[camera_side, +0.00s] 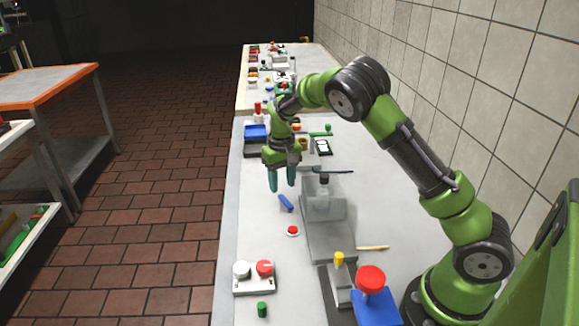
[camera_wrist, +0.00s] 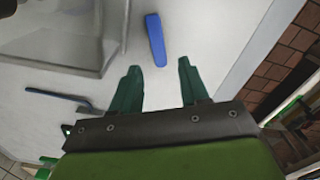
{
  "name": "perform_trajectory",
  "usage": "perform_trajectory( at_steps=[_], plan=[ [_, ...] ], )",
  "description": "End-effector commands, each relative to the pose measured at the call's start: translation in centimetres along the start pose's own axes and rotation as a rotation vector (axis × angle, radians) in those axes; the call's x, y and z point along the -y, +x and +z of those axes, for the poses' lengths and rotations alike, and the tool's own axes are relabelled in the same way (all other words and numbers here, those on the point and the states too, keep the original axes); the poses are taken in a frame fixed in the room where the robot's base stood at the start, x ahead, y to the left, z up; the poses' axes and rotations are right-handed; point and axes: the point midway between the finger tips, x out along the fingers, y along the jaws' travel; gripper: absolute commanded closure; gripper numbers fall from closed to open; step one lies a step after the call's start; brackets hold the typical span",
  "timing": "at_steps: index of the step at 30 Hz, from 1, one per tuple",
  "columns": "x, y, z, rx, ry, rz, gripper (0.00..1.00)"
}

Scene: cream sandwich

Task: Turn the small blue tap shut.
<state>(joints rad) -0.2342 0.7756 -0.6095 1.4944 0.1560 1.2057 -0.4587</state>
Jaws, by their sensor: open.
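A small blue bar (camera_side: 286,203), which looks like the handle of the blue tap, is on the pale worktop left of a grey machine. No tap body shows around it. In the wrist view the blue bar (camera_wrist: 156,40) is at the top middle, beyond my fingertips and apart from them. My gripper (camera_side: 282,184) points down above the worktop, just behind the bar in the side view. In the wrist view my gripper (camera_wrist: 161,68) has its two teal fingers spread with nothing between them.
The grey machine (camera_side: 325,235) with a dark lever (camera_side: 333,170) stands right of the bar. A red button (camera_side: 292,231) is in front. A white box (camera_side: 254,279) with knobs and a green cylinder (camera_side: 262,309) are nearer. A blue bin (camera_side: 255,132) is behind.

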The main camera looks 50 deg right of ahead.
Motion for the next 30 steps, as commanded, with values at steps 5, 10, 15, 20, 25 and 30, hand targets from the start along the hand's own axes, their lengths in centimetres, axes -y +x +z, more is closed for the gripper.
perform_trajectory(
  at_steps=[5, 10, 15, 20, 25, 30],
  plan=[
    [0.0, 2.6, 0.0, 0.002, 0.000, 0.001, 0.55],
    [0.0, 3.5, 0.0, 0.000, 0.000, 0.000, 0.55],
    [0.0, 3.6, 0.0, 0.000, -0.001, 0.000, 0.55],
    [0.0, 3.5, 0.0, 0.000, 0.000, 0.000, 0.65],
    [0.0, 3.5, 0.0, 0.000, 0.000, 0.000, 0.91],
    [0.0, 3.5, 0.0, 0.000, 0.000, 0.000, 1.00]
  ],
)
